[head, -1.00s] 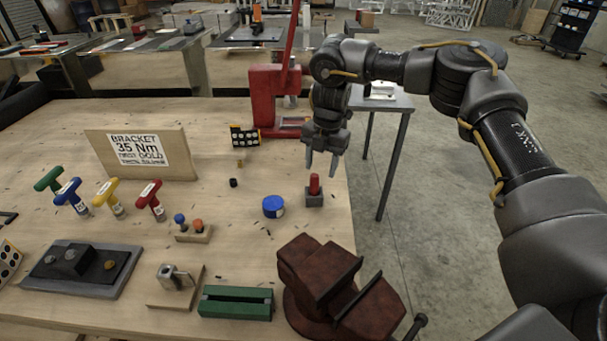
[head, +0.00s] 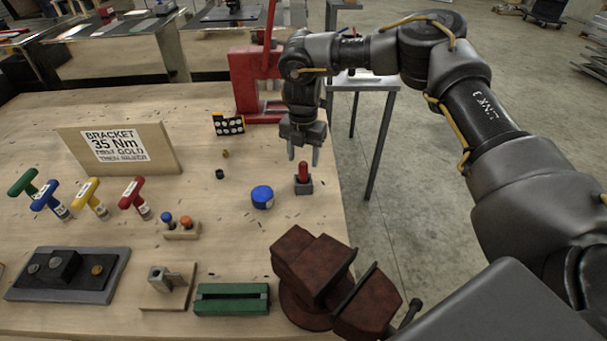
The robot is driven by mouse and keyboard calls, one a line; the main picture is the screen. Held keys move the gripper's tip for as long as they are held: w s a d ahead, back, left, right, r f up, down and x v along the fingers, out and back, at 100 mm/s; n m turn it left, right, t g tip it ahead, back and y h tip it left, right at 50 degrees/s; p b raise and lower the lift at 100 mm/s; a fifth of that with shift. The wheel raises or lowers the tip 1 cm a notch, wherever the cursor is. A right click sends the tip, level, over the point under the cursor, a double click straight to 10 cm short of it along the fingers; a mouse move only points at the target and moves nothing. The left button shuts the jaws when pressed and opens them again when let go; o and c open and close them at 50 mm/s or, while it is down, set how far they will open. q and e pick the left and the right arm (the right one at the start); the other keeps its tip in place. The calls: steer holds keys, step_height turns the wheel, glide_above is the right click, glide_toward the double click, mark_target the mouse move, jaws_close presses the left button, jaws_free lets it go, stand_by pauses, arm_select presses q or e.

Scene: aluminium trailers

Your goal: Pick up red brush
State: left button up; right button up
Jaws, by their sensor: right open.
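The red brush (head: 304,171) stands upright in a small dark grey block (head: 303,186) near the right edge of the wooden bench. Only its red upper part shows above the block. My right gripper (head: 303,159) points down at the brush's top, its two fingers apart with nothing held between them. The fingertips are close above the brush in the picture; I cannot tell whether they touch it. My left gripper is not in view.
A blue round tin (head: 262,197) sits just left of the brush. A rust-red vise (head: 322,273) stands in front, and a red press (head: 252,85) behind. T-handled drivers (head: 133,199) and a sign board (head: 118,148) are at left.

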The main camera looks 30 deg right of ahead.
mark_target(303, 163)
step_height(303, 163, down, 4)
steer(key=shift+r+p, duration=0.1)
steer(key=shift+p, duration=0.8)
steer(key=shift+f, duration=0.55)
steer(key=c, duration=1.1)
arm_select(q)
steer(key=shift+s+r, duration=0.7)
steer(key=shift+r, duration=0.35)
